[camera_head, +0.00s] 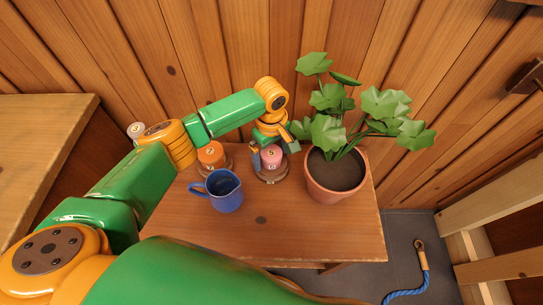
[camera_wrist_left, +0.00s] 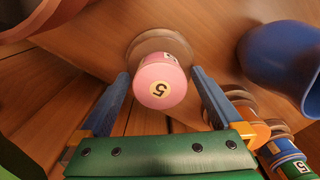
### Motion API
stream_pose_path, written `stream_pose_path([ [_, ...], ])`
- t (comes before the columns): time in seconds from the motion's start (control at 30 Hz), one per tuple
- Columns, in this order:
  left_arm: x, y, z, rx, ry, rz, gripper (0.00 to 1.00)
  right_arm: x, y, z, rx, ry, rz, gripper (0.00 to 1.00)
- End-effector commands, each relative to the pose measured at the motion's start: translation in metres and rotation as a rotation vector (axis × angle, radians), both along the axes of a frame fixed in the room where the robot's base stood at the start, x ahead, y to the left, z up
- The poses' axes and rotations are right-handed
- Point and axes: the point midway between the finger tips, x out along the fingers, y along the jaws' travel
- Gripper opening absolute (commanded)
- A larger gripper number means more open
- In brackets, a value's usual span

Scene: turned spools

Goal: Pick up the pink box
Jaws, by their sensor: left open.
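The pink piece (camera_head: 271,154) is a short round cylinder rather than a box, with a pale label marked 5. It stands on a round wooden base on the small table, between the blue jug and the potted plant. My left gripper (camera_head: 269,146) is open just above and around it in the head view. In the left wrist view the pink piece (camera_wrist_left: 161,82) shows its top between the two blue fingers, with a gap on each side. The wooden base (camera_wrist_left: 150,42) shows behind it. My right gripper is not in view.
A blue jug (camera_head: 226,194) stands front left, and an orange numbered piece (camera_head: 211,154) sits to the left. A potted plant (camera_head: 336,188) stands close on the right, its leaves near my wrist. A plank wall is behind. The table's front (camera_head: 290,230) is clear.

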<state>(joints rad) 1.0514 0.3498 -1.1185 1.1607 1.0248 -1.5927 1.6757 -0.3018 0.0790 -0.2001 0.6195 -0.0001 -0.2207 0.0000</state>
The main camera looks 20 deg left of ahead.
Motion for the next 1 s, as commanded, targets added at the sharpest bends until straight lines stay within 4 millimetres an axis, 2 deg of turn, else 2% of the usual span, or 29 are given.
stream_pose_path([
  [0.1,0.0,0.0,0.001,0.0,0.0,-0.001,1.0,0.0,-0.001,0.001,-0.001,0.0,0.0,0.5],
  [0.13,0.0,0.0,0.001,0.0,0.0,-0.001,0.95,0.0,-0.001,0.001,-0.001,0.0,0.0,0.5],
  [0.4,0.0,0.0,0.001,0.0,0.0,-0.001,0.22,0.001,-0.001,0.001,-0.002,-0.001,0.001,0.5],
  [0.43,0.0,0.0,0.001,0.0,0.0,-0.001,0.15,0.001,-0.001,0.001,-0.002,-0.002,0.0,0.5],
  [0.67,0.0,0.0,0.002,0.0,0.0,-0.001,0.15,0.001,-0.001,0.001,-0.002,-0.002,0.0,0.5],
  [0.77,0.0,-0.001,0.01,-0.002,-0.001,-0.001,0.15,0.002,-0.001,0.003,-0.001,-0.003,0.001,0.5],
  [0.9,0.0,-0.001,0.038,-0.003,-0.003,-0.002,0.15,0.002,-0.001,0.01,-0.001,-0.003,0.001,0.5],
  [1.0,-0.02,0.0,0.062,-0.003,-0.002,-0.005,0.15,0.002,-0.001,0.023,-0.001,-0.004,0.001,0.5],
])
